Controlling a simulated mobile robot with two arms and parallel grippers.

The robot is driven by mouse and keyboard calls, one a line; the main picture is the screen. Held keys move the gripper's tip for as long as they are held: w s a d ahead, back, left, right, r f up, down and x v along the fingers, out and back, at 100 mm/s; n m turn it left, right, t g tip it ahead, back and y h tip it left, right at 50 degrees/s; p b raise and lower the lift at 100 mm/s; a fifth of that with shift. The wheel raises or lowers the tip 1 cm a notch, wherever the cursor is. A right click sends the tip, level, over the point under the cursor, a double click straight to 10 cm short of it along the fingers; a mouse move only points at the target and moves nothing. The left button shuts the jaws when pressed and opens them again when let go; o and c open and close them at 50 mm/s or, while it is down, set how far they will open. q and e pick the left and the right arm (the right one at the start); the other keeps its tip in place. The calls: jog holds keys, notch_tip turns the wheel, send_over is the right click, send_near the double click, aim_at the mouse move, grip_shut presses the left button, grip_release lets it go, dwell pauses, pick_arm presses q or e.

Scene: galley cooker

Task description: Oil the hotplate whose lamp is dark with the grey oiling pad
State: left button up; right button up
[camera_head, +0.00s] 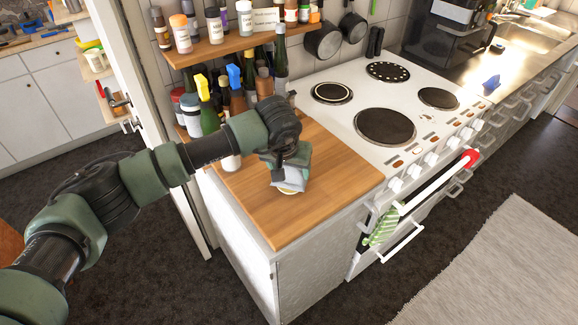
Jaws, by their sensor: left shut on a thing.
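My left gripper (289,163) is over the wooden worktop, shut on the grey pad (290,179). The pad hangs just above or on a small pale dish (287,192); I cannot tell if they touch. The white cooker to the right has a large front-left hotplate (385,126), a back-left hotplate with a pale ring (332,93), a back-right hotplate with pale dots (388,71) and a smaller front-right hotplate (438,98). Small orange-brown marks (398,163) lie along the cooker's front; which lamp is dark is too small to tell. My right gripper is out of view.
Bottles (208,119) crowd the worktop's back left under a shelf (235,45) of jars. Pans (322,42) hang behind the cooker. White knobs (413,172) line its front, above a rail with a green striped cloth (383,228). The worktop's front (325,200) is clear.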

aim_at(289, 169)
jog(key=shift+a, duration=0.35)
pick_arm(q)
jog(key=shift+f+b, duration=0.3)
jog(key=shift+b, duration=0.05)
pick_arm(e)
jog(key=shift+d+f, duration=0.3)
pick_arm(q)
jog(key=shift+f, duration=0.2)
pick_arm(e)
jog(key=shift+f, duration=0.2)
pick_arm(q)
jog(key=shift+b, duration=0.4)
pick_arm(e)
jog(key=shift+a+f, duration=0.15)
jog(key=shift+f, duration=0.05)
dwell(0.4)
pick_arm(q)
jog(key=shift+s+f+b, duration=0.1)
jog(key=shift+f+b, duration=0.05)
jog(key=shift+b, duration=0.15)
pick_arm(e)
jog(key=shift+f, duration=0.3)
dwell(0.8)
